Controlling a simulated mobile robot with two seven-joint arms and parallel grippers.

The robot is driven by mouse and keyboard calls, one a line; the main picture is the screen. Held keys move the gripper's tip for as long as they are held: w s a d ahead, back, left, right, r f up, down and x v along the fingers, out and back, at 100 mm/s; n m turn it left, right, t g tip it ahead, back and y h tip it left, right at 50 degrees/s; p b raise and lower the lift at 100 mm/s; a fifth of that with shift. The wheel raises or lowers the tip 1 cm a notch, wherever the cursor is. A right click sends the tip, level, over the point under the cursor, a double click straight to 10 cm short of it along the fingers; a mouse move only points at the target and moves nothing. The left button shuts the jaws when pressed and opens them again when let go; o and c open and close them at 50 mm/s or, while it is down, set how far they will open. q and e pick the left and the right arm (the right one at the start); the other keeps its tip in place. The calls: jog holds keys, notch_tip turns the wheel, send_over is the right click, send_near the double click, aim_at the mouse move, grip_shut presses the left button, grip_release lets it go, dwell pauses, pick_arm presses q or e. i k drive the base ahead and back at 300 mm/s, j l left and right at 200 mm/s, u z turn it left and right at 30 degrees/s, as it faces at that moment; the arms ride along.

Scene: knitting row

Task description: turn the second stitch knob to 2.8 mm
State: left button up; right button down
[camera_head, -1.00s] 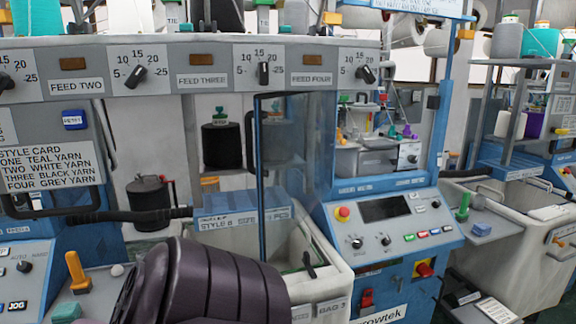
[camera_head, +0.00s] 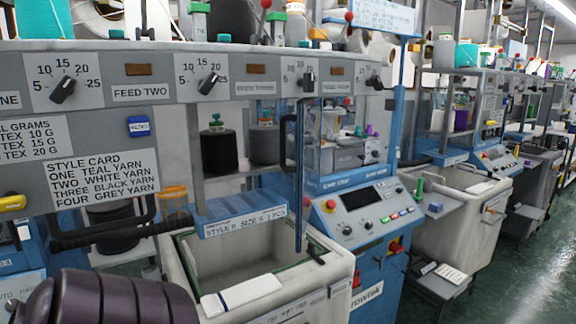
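No dial in view carries a stitch label that I can read. Two small black knobs, a left one (camera_head: 347,229) and a right one (camera_head: 369,226), sit on the blue machine's sloped control panel (camera_head: 381,234), below a dark screen (camera_head: 358,198). Their markings are too small to read. Larger black dials, marked 5 to 25, run along the grey upper beam: one dial (camera_head: 64,91) left of the FEED TWO plate, another dial (camera_head: 209,83) right of it, and more to the right. Neither gripper is in view. A dark arm link, apparently mine, fills the lower left corner.
A pale bin (camera_head: 345,268) with a folded white cloth (camera_head: 241,294) stands before the machine. A blue-framed clear door (camera_head: 301,175) hangs above it. A black bar (camera_head: 100,236) juts out at left. More machines and bins continue right, beside open green floor (camera_head: 520,265).

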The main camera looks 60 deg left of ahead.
aim_at(376, 154)
jog(key=k+j+u, duration=0.1)
jog(key=k, duration=1.6)
jog(key=k+u, duration=0.1)
jog(key=u, duration=0.95)
jog(key=i+z, duration=0.1)
jog(key=z, duration=1.05)
jog(key=i, duration=2.55)
jog(key=i+l+u, duration=0.1)
jog(key=u, duration=0.35)
jog(key=i+l+u, duration=0.25)
jog(key=u, duration=0.25)
